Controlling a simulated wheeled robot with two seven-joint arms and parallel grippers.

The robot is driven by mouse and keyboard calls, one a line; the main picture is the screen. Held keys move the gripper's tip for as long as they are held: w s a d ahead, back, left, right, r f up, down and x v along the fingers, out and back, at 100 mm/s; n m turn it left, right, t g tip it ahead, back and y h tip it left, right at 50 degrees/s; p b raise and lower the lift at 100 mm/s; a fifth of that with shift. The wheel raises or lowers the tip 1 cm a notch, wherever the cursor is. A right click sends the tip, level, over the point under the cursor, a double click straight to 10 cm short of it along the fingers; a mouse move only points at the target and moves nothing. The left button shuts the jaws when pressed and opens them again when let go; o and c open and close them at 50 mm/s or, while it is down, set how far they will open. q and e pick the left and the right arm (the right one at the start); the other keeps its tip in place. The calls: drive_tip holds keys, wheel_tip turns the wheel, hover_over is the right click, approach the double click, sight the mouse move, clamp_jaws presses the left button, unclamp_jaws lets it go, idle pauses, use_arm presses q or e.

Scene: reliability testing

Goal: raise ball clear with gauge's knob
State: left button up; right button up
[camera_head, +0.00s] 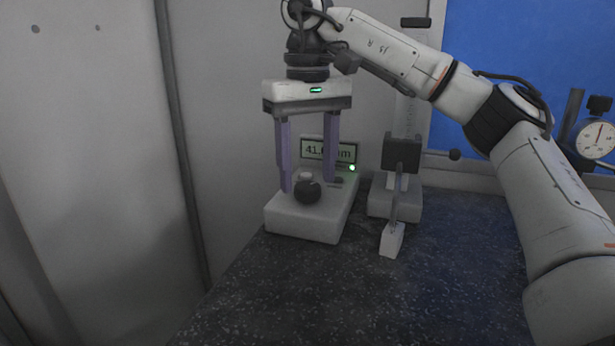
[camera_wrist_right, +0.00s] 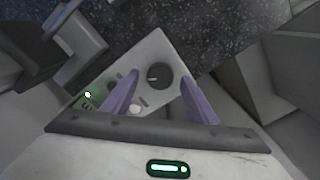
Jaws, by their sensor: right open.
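A white console (camera_head: 308,218) with a lit display reading about 41 mm (camera_head: 328,152) carries a round black knob (camera_head: 307,191). The knob shows a pale line in the wrist view (camera_wrist_right: 160,76). Beside it stands a height gauge with a grey base (camera_head: 380,203) and a dark slider (camera_head: 402,152). My left gripper is out of view.
A white block (camera_head: 392,240) is at the front of the height gauge. A dial gauge (camera_head: 597,140) stands at the far right. The dark speckled table (camera_head: 420,300) is clear in front. A grey wall (camera_head: 90,150) closes the left side.

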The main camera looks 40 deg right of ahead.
drive_tip(key=shift+f, duration=0.8)
drive_tip(key=c, duration=1.1)
drive_tip(key=shift+o, duration=0.2)
